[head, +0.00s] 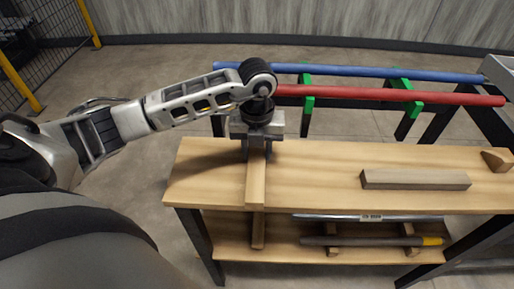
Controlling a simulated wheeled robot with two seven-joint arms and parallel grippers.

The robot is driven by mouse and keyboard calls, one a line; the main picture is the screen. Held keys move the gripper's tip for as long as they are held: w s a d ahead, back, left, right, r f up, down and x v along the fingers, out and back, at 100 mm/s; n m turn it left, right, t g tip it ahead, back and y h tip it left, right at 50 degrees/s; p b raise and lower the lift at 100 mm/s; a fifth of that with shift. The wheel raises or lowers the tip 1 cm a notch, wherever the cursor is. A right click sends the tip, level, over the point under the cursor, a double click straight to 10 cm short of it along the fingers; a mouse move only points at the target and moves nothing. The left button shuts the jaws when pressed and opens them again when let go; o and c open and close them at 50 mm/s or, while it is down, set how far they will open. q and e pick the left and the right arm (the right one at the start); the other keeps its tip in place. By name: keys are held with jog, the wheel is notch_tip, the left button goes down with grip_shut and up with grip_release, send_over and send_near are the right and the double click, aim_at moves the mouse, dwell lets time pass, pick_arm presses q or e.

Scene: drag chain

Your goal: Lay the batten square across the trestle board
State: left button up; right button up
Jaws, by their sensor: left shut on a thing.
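The trestle board (330,160) is a long light wooden top that runs left to right. A narrow light wooden batten (256,185) lies at the board's left part and runs from back to front, about square to its long edges. My left gripper (257,152) is shut on the batten's far part, with one finger on each side. The gripper hides the batten's far end. The batten reaches the board's front edge; I cannot tell whether the darker wood below it is the same piece. My right gripper is not in view.
A grey-brown wooden block (415,180) lies on the board's right part, with a small wooden wedge (497,160) at the far right. Behind are a blue pipe (400,73) and a red pipe (400,95) on a rack. A lower shelf (290,254) holds rods.

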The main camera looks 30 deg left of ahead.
pick_arm(q)
jog(key=o, duration=1.1)
jog(key=shift+r, duration=0.3)
notch_tip(320, 180, up, 15)
jog(key=shift+r, duration=0.2)
